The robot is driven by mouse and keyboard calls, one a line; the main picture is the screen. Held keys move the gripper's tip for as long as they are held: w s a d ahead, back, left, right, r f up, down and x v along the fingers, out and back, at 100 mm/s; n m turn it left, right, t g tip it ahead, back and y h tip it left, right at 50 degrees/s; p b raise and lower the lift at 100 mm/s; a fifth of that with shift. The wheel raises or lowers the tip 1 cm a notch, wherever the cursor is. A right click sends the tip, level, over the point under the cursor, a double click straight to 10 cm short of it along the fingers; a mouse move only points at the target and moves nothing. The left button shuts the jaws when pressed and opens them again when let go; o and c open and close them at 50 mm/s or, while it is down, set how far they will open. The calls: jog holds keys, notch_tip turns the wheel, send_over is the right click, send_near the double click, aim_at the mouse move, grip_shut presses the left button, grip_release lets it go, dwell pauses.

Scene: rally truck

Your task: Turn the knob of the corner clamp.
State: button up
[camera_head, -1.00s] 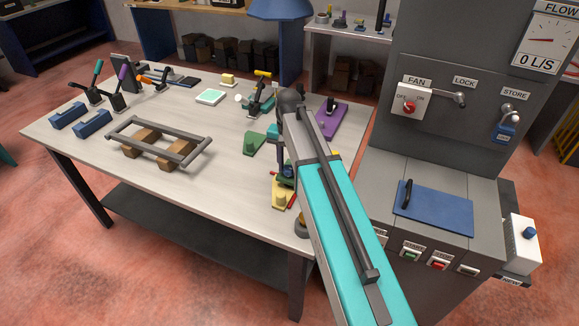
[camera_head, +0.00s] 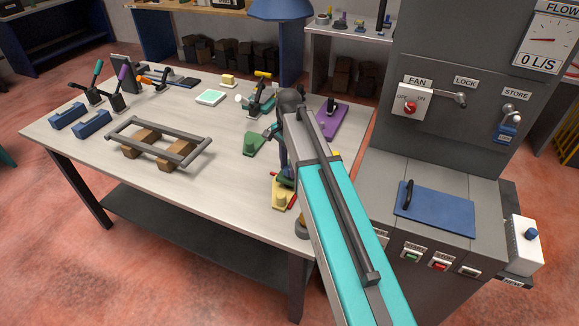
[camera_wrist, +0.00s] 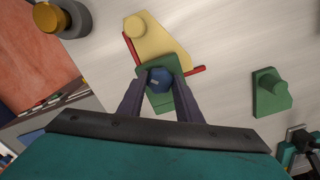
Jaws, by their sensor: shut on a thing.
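The corner clamp stands on the table, with a yellow base (camera_wrist: 162,45), red strips along its sides and a green block (camera_wrist: 159,66). Its blue knob (camera_wrist: 159,80) sits between the two dark fingers of my gripper (camera_wrist: 160,84) in the wrist view. The fingers are shut on the knob. In the head view the yellow base (camera_head: 284,192) shows near the table's right front edge, and my arm hides much of the clamp and the knob.
A green block (camera_wrist: 270,92) with a peg stands to the right in the wrist view. A round dark piece with a brass top (camera_wrist: 52,18) is at upper left. A grey frame on wooden blocks (camera_head: 160,143) lies left on the table (camera_head: 215,170). A grey cabinet (camera_head: 440,165) stands at right.

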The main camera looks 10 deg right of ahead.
jog(key=shift+d+r, duration=0.1)
jog(key=shift+d, duration=0.05)
jog(key=o, duration=1)
jog(key=shift+o, duration=0.2)
notch_tip(320, 180, up, 14)
jog(key=b, duration=0.3)
jog(key=shift+b, duration=0.35)
